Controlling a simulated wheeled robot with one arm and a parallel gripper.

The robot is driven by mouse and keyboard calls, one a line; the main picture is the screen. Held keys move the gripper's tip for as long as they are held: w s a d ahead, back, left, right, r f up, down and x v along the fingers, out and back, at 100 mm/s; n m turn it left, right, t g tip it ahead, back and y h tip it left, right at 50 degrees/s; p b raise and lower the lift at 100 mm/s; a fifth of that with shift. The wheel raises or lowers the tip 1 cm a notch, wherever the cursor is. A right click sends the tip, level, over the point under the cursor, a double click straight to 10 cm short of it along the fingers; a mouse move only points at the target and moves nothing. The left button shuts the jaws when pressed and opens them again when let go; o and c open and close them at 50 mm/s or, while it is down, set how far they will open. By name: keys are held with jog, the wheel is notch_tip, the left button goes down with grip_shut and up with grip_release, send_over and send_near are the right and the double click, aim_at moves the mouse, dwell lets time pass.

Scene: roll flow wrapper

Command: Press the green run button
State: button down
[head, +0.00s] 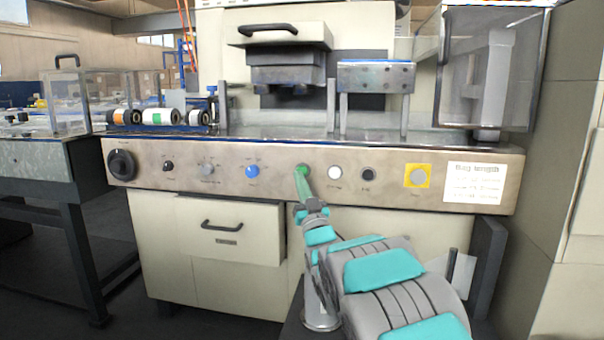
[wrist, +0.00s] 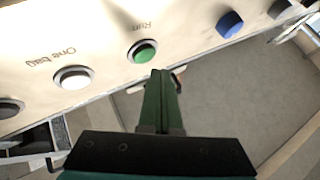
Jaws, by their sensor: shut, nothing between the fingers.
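The green run button (wrist: 143,51) sits on the metal control panel, in a pale ring beside the label "Run" in the wrist view. A small gap shows between tips and button; whether the tips touch the panel cannot be told.
A white button (head: 335,173) labelled "One bag" in the wrist view (wrist: 73,77) is one neighbour; a blue knob (head: 252,171) is the other. Further right are a black button (head: 367,174) and a yellow-backed button (head: 417,176). A drawer (head: 228,232) lies below the panel.

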jog(key=s, duration=0.2)
jog(key=s+a+b, duration=0.1)
jog(key=s, duration=0.1)
jog(key=shift+s, duration=0.1)
dwell(0.7)
